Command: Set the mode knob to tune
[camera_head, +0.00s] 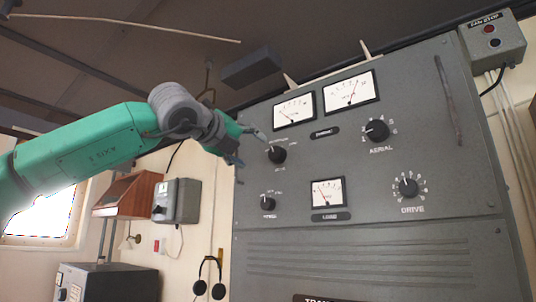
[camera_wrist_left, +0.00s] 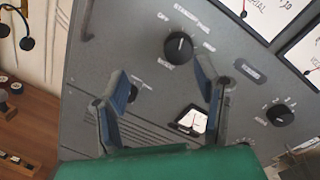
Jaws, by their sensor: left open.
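The mode knob (camera_head: 277,155) is a round black knob on the grey transmitter panel, below the left upper meter. In the left wrist view the mode knob (camera_wrist_left: 179,46) shows whole, with small lettering around it. OFF and STANDBY can be read above it; the other words are too blurred. A pale pointer mark on it points roughly up in that view, but its exact setting I cannot tell. My left gripper (camera_head: 250,148) is open and empty, just left of the knob. In the wrist view the fingers of the left gripper (camera_wrist_left: 163,75) stand apart, with the knob beyond their tips.
A smaller knob (camera_head: 268,203) sits below the mode knob. The aerial knob (camera_head: 377,130), drive knob (camera_head: 408,187) and load meter (camera_head: 328,192) are to the right. A headset (camera_head: 209,278) hangs on the wall at the lower left. A grey wall box (camera_head: 177,201) is left of the panel.

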